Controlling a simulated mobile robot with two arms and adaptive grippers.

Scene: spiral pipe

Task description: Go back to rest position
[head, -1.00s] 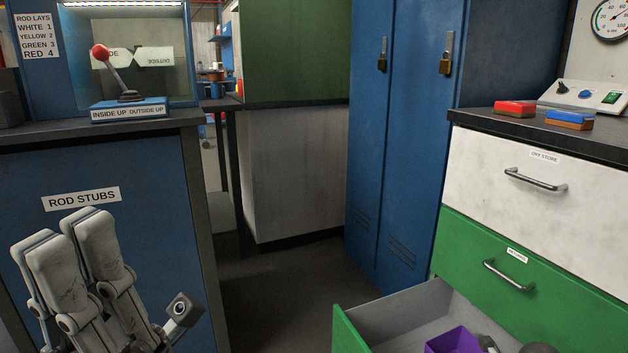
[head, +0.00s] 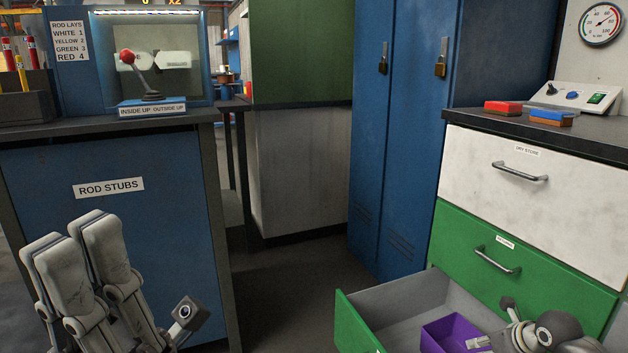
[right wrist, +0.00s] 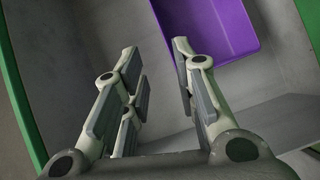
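My left gripper (head: 128,268) is at the bottom left of the head view, in front of the blue cabinet marked ROD STUBS (head: 165,225). Its pale fingers stand apart with nothing between them. My right gripper (head: 510,325) is at the bottom right, low over an open green drawer (head: 358,325). In the right wrist view its fingers (right wrist: 155,52) are spread and the gap between them is empty. A purple bin (head: 450,332) lies in the drawer beside the right gripper. The bin also shows in the right wrist view (right wrist: 222,25), just beyond the fingertips.
Drawers (head: 530,175) stand at right, with red (head: 503,107) and blue (head: 552,117) blocks on top. Blue lockers (head: 400,140) stand at the back. A red-knobbed lever (head: 130,60) sits on the left counter. Floor (head: 285,290) is clear between cabinet and drawer.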

